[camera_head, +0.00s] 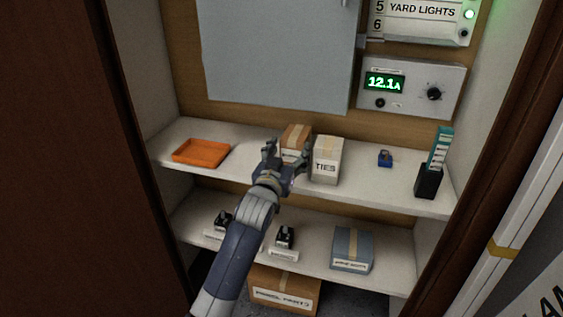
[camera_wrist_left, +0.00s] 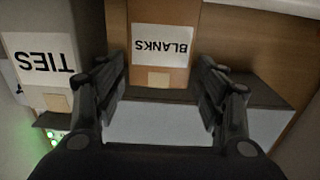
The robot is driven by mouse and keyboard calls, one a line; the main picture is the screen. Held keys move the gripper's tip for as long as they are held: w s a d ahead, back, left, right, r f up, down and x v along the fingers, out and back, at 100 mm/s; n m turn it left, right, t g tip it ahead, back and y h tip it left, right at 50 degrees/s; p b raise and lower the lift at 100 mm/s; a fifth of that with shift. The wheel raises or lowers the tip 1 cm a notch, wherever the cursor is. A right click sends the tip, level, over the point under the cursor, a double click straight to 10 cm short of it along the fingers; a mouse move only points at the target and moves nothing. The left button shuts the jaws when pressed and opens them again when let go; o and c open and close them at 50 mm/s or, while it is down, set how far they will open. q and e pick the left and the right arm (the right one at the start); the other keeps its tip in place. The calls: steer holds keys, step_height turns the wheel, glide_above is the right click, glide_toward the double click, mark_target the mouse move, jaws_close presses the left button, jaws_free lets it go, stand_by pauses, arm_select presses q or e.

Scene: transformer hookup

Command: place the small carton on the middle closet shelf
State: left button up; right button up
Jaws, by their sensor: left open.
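The small brown carton (camera_head: 297,132) with a tape strip stands on the shelf with the orange tray. In the left wrist view the carton (camera_wrist_left: 178,75) shows a BLANKS label, upside down. My left gripper (camera_head: 287,153) is open in front of it and partly hides it in the head view. In the left wrist view the open fingers (camera_wrist_left: 162,78) stand to either side of the carton's face; I cannot tell whether they touch it. My right gripper is not in view.
A white TIES box (camera_head: 326,161) stands close to the right of the gripper. The orange tray (camera_head: 201,153) is at left; a blue item (camera_head: 385,158) and black holder (camera_head: 428,182) are at right. The lower shelf holds a blue-grey box (camera_head: 352,249). A brown carton (camera_head: 285,290) sits below.

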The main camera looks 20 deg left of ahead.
arm_select(q)
steer(key=s, duration=0.7)
steer(key=s+a+f+g, duration=0.1)
steer(key=s+f+g, duration=0.4)
steer(key=f, duration=0.9)
steer(key=s+a+f+g, duration=0.1)
steer(key=s+f+g, duration=0.2)
steer(key=s+f, duration=0.85)
steer(key=s+a+f+m+g, duration=0.1)
steer(key=s+f+g, duration=0.6)
steer(key=s+f, duration=1.5)
steer(key=shift+s+a+m+g+y+p, duration=0.3)
steer(key=shift+a+y, duration=0.1)
steer(key=shift+a, duration=0.2)
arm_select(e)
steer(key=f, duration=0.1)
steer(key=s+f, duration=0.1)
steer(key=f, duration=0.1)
arm_select(q)
steer(key=shift+w, duration=0.1)
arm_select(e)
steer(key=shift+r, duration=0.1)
